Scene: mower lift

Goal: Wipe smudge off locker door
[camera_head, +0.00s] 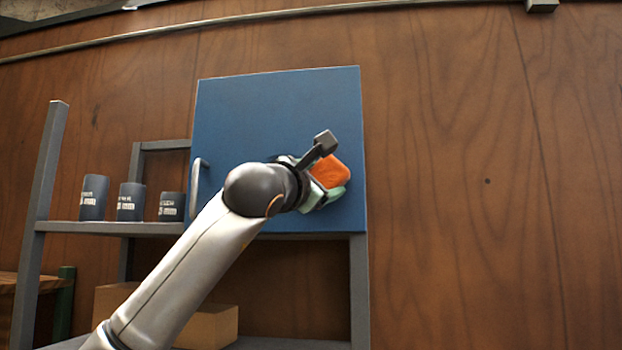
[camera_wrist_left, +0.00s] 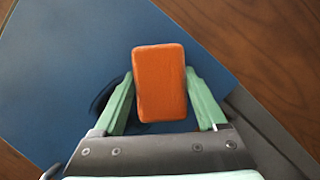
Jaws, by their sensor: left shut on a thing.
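The blue locker door (camera_head: 270,110) is closed, with a grey handle (camera_head: 196,185) at its left edge. My left gripper (camera_head: 322,190) is in front of the door's lower right part. It is shut on an orange sponge (camera_head: 331,171). In the left wrist view the sponge (camera_wrist_left: 160,82) sits between the two green fingers, in front of the blue door (camera_wrist_left: 70,60). A dark curved patch (camera_wrist_left: 104,92) shows on the door beside the left finger; I cannot tell if it is the smudge or a shadow. Whether the sponge touches the door is unclear. My right gripper is out of view.
The locker is on a grey shelf rack (camera_head: 358,285). Several dark labelled cups (camera_head: 131,203) stand on the shelf left of the door. Cardboard boxes (camera_head: 212,325) sit below, partly behind my arm. The wooden wall (camera_head: 480,200) to the right is clear.

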